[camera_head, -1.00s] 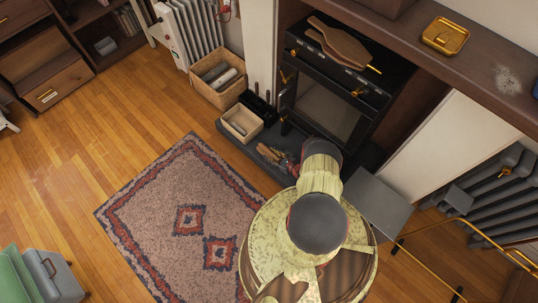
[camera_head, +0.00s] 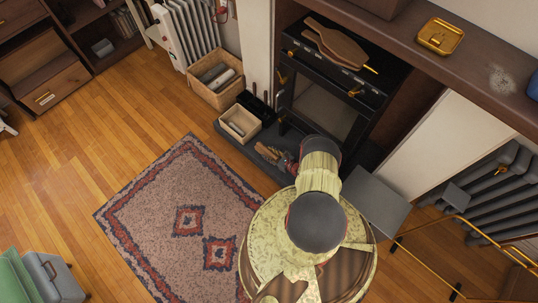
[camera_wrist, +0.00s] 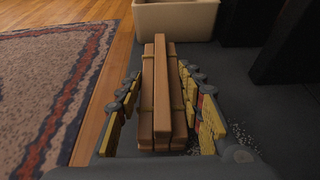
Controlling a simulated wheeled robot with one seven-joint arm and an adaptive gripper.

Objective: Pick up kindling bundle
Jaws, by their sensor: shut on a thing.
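The kindling bundle (camera_wrist: 162,98) is a tied stack of brown sticks, lying lengthwise between my fingers in the wrist view. In the head view the bundle (camera_head: 266,153) shows only in part on the dark hearth, the rest hidden by my gripper and arm. My gripper (camera_wrist: 160,105) is shut on the bundle, with a jointed grey and yellow finger on each side. In the head view the gripper (camera_head: 284,161) is small and partly covered by my arm. I cannot tell whether the bundle is clear of the hearth.
A cream box (camera_head: 240,123) stands on the hearth (camera_head: 228,136) just beyond the bundle; it also shows in the wrist view (camera_wrist: 176,20). A black stove (camera_head: 322,108) rises behind. A patterned rug (camera_head: 165,205) lies left of the hearth. A grey block-like surface (camera_head: 376,200) is right of my arm.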

